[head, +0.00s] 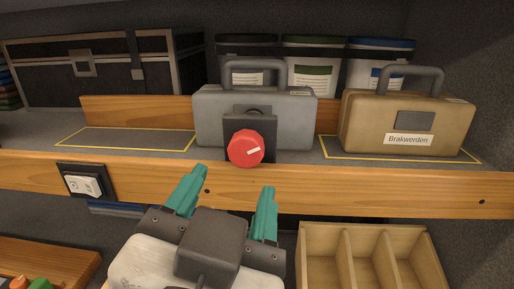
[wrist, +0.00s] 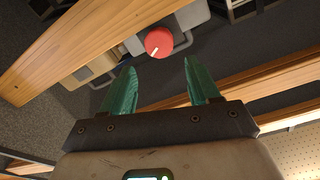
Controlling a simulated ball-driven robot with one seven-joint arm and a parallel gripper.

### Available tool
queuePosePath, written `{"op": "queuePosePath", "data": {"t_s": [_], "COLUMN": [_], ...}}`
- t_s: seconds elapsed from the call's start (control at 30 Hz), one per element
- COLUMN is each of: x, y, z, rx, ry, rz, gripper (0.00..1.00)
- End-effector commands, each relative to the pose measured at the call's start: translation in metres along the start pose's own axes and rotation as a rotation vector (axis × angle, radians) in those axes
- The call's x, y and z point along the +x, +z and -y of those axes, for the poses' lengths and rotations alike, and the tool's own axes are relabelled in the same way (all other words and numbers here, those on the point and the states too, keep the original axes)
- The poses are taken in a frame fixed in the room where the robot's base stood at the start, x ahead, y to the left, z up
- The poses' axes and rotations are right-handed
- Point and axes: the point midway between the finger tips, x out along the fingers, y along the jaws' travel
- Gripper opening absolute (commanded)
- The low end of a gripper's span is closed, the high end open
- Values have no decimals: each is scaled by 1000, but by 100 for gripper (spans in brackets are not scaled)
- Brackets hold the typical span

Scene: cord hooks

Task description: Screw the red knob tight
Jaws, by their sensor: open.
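The red knob (head: 246,148) with a white mark is on a dark bracket (head: 249,122) in front of the grey case (head: 290,118), at the shelf's front edge. In the wrist view the red knob (wrist: 159,42) shows beyond my fingertips, roughly midway between them. My gripper (head: 228,180) has two teal fingers, spread apart and empty, below and in front of the knob. The gripper (wrist: 160,65) does not touch the knob. The knob's thread is hidden.
A tan case (head: 408,118) labelled Brakwerden stands right of the grey case. A yellow-outlined spot (head: 125,139) on the shelf at left is empty. A wooden shelf edge (head: 400,188) runs across. A wooden divided box (head: 304,260) sits below right.

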Motion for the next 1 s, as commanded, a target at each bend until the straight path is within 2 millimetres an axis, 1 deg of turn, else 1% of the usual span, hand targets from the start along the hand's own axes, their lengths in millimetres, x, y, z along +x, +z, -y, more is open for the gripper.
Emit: {"op": "queuePosePath", "data": {"t_s": [0.17,0.27,0.3,0.33,0.5,0.6,0.67,0.77,0.83,1.0], "x": [0,0,0,-1,-6,-7,-7,-2,5,34], "y": [0,-1,-2,-3,-2,0,1,2,2,0], "z": [0,1,1,2,3,2,2,1,1,1], "rx": [0,-27,-66,-106,-420,-559,-608,-638,-638,-634], "ry": [0,1,1,2,5,8,9,10,11,14], "rz": [0,0,0,-1,-9,-16,-19,-22,-20,-21], "gripper": [61,70,74,75,75,75,75,75,75,75]}}
